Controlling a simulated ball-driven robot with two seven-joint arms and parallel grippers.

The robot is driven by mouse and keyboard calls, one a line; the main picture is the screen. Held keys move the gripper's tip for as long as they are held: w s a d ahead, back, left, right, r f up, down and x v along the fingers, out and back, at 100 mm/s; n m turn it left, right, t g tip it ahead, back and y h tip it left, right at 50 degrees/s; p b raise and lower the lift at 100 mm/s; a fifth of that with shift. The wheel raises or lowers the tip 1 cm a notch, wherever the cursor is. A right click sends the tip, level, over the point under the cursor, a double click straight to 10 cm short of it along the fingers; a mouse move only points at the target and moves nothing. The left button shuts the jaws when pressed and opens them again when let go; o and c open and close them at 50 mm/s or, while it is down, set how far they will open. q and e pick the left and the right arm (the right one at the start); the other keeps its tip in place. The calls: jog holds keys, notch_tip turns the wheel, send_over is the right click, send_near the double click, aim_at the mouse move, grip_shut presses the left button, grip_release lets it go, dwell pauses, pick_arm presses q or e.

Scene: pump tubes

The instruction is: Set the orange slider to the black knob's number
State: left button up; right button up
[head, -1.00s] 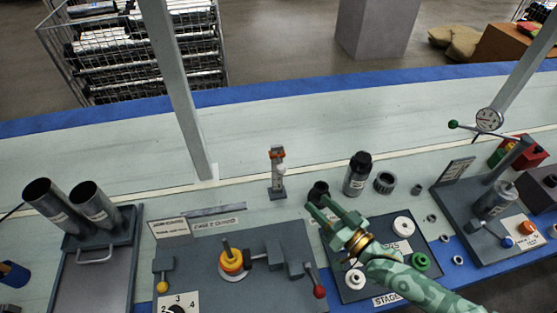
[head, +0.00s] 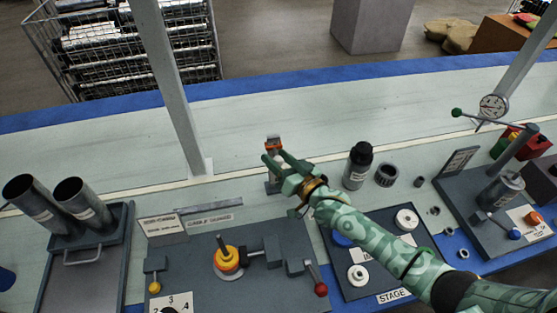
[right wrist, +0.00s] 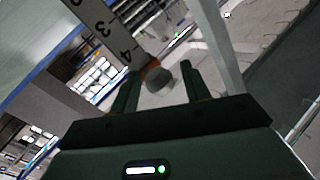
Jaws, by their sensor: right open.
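The orange slider (head: 273,140) is on the upright scale post at the back of the bench, partly hidden behind my right gripper (head: 272,158). In the right wrist view the slider shows as an orange band (right wrist: 152,66) with a pale round grip (right wrist: 159,78) at its end. The grip lies between the two open fingers; I cannot tell whether they touch it. The numbered scale (right wrist: 103,30) shows 3 and 4, with 4 nearest the slider. The black knob (head: 169,310) is cut off by the bottom edge, with 2, 3 and 4 visible around it. My left gripper is out of view.
A black-capped bottle (head: 358,167) and a dark ring (head: 386,175) stand right of the post. A grey upright (head: 172,90) rises left of the post.

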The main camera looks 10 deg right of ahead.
jog(key=shift+c, duration=0.4)
